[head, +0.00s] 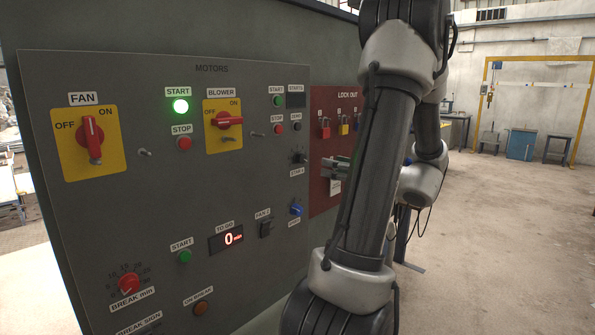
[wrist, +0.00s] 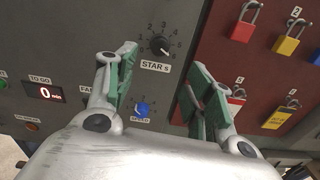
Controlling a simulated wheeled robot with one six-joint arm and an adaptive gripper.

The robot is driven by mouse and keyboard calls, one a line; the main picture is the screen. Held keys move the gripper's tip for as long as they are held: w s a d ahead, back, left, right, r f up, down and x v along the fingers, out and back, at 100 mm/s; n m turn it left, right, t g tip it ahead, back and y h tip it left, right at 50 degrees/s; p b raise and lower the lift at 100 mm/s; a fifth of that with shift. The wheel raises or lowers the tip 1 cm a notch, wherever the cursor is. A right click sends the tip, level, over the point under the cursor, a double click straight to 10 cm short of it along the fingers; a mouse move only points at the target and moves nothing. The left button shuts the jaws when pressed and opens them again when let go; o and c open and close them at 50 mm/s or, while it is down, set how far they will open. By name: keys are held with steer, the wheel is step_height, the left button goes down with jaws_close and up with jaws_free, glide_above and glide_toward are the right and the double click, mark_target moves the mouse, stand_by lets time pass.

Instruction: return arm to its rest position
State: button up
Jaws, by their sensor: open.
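My gripper (wrist: 158,98) is open and empty in the wrist view, its green-padded fingers apart in front of the control panel. Between and beyond the fingers are a black STAR s knob (wrist: 160,46) and a blue speed knob (wrist: 141,109). In the head view my arm crosses the right half of the picture, and part of my gripper (head: 336,167) shows left of it, in front of the red lock-out board. My arm hides part of that board. Whether the fingers touch the panel cannot be told.
The grey motors panel (head: 215,165) fills the left, with a red FAN switch (head: 91,138), a BLOWER switch (head: 229,120) and a lit green START lamp (head: 180,106). The lock-out board (wrist: 229,66) holds several padlocks. Open floor (head: 505,225) lies at the right.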

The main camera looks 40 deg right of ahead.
steer(key=s+a+f+n+g+y, duration=0.2)
steer(key=s+a+f+n+g, duration=0.45)
steer(key=a+n, duration=0.2)
steer(key=s+a+f+n+g+y, duration=0.2)
steer(key=s+a+f+n+g, duration=0.3)
steer(key=a+n+g, duration=0.3)
steer(key=w+a+r+n+h, duration=0.1)
steer(key=a+r+n+h, duration=0.4)
steer(key=n, duration=1.4)
steer(key=a+r+t, duration=0.1)
steer(key=a+r, duration=0.3)
steer(key=a, duration=0.2)
steer(key=shift+a+n, duration=0.2)
steer(key=shift+n, duration=0.15)
